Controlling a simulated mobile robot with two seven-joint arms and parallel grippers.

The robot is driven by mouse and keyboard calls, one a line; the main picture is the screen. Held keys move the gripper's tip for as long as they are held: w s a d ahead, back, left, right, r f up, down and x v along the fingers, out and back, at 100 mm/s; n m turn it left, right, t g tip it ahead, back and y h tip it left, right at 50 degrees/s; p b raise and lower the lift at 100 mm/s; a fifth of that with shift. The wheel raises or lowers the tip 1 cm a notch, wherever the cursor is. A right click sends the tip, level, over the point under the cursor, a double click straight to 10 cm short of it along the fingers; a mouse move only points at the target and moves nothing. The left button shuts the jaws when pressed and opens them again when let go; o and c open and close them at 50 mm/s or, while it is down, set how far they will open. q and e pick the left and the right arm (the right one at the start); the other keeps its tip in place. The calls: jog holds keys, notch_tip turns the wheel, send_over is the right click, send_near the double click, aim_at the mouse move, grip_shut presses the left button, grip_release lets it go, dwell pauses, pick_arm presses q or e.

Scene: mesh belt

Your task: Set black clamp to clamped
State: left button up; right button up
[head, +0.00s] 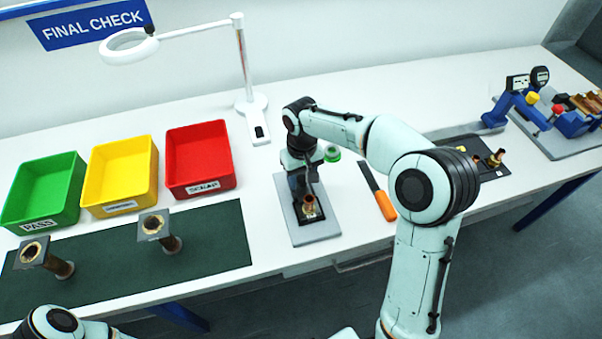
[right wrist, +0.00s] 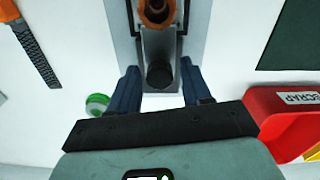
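The black clamp is on a small grey base plate (head: 318,232) on the bench, mostly hidden by my right arm in the head view. In the right wrist view its round black knob (right wrist: 160,75) sits on a grey lever between my fingers. A copper-coloured fitting (head: 309,205) stands in the fixture; it also shows at the top of the right wrist view (right wrist: 157,12). My right gripper (right wrist: 158,82) is open over the clamp, one finger each side of the knob, with gaps visible. I cannot tell the lever's exact angle. My left gripper is out of view.
An orange-handled file (head: 384,204) and a green round item (head: 332,153) lie close to the fixture. Red (head: 232,180), yellow (head: 152,190) and green (head: 75,205) bins stand left, behind a dark mat (head: 215,240) with two flanged parts. A magnifier lamp (head: 249,102) stands behind.

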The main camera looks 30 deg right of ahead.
aim_at(302, 180)
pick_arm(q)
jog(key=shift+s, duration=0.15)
pick_arm(e)
jog(key=shift+s, duration=0.1)
jog(key=shift+r, duration=0.15)
jog(key=shift+r, duration=0.3)
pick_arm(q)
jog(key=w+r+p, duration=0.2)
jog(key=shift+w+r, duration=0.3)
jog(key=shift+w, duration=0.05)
pick_arm(e)
notch_tip(302, 180, up, 13)
jog(key=shift+f, duration=0.2)
